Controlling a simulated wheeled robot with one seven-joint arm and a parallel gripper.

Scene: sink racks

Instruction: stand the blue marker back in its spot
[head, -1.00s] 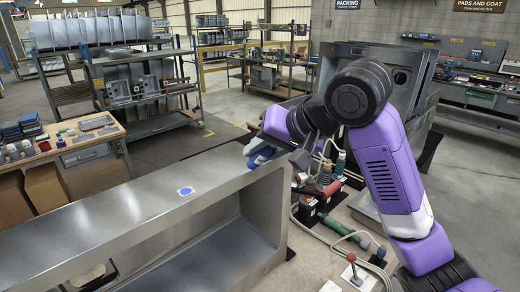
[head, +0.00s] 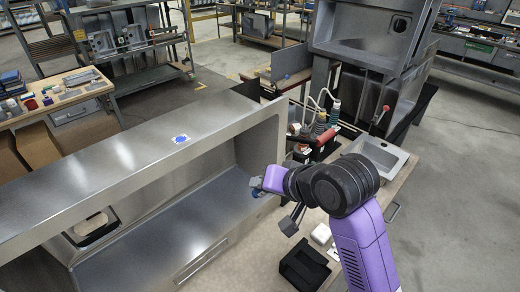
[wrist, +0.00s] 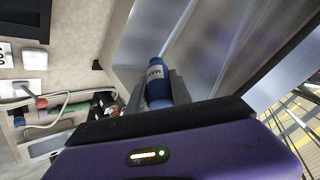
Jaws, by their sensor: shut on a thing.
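The blue marker (wrist: 156,80) is a thick blue cylinder with white lettering, held between my gripper's fingers in the wrist view. My gripper (head: 257,188) is shut on it and hangs at the open right end of the steel housing (head: 215,130). In the head view the marker is mostly hidden by my gripper, with only a bit of blue showing. Which place is the marker's spot cannot be told for sure.
A black open holder (head: 303,265) and a white block (head: 321,233) sit on the bench below my arm. Bottles and hoses (head: 318,130) crowd the bench behind my gripper, beside a steel basin (head: 378,155). The housing's floor (head: 180,245) is clear.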

